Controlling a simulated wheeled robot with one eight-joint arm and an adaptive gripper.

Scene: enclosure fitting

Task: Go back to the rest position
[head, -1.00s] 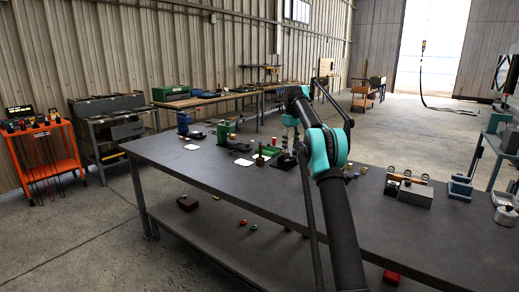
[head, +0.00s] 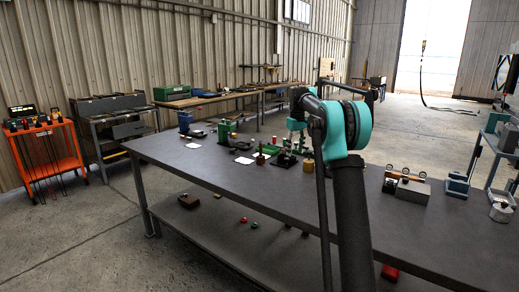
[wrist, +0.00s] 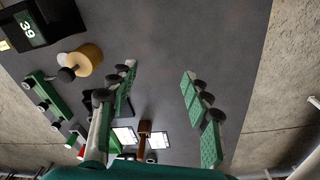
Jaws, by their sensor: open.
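My gripper (wrist: 159,78) is open in the wrist view, with its two green-padded fingers spread apart. Only the dark grey tabletop (wrist: 215,35) shows between the fingertips, and nothing is held. In the head view my gripper (head: 297,128) is above the far part of the workbench (head: 230,188), partly hidden behind my arm. A tan cylinder (wrist: 88,56) with a dark knob lies left of the fingers in the wrist view. A black device with a lit display (wrist: 27,27) is at the upper left there.
A grey block fixture (head: 412,191) and a blue-grey holder (head: 457,185) stand on the right. An orange cart (head: 47,152) is at the far left. The bench's near left part is clear.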

